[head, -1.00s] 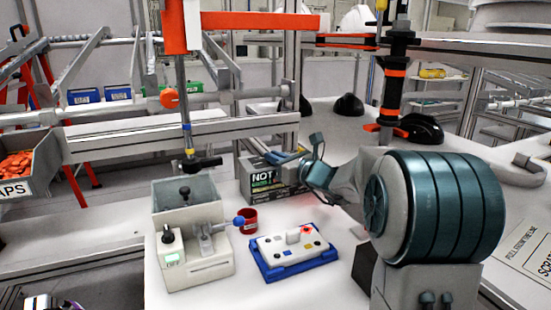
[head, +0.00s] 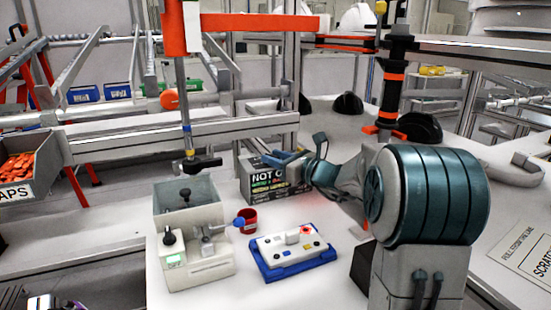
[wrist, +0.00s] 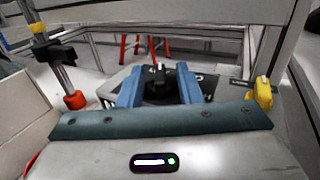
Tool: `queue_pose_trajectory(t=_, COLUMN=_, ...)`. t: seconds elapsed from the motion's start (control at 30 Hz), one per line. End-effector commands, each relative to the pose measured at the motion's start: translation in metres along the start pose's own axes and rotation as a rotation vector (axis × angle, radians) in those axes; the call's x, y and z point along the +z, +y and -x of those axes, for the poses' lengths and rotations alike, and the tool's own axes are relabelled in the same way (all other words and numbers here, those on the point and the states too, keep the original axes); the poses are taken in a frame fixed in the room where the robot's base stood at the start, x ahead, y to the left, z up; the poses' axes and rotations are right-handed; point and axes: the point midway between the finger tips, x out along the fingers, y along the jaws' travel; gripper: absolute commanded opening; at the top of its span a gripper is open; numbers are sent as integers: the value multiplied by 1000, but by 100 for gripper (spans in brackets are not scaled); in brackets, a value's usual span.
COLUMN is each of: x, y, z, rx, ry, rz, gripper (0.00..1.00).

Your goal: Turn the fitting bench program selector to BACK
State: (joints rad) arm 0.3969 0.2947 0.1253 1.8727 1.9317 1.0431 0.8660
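The bench unit (head: 205,267) is a pale grey box with a clear-walled bin, at the lower left of the head view. Its selector is a black knob (head: 169,238) on the front left corner, above a small green display (head: 174,260) that appears to read OFF. My gripper (head: 281,159) is behind and to the right of the unit, above the table and apart from the knob. In the wrist view my two blue fingers (wrist: 158,88) are spread. A dark knob-like thing (wrist: 158,72) shows between them; I cannot tell whether it is the selector or whether it is touched.
A red cup (head: 248,218) and a white control box (head: 291,245) on a blue base stand right of the unit. A dark printed carton (head: 270,184) stands below my gripper. A hanging tool (head: 200,163) is above the unit. Bare table lies in front of the control box.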

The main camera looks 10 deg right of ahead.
Motion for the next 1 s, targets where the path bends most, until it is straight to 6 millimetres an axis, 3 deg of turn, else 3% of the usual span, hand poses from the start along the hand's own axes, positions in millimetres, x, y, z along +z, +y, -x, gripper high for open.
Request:
queue_pose_trajectory(t=0.4, x=-3, y=4, z=0, rx=-118, ry=-1, rz=1, gripper=32)
queue_pose_trajectory(t=1.0, x=1, y=16, z=122, rx=-124, ry=-1, rz=1, gripper=32)
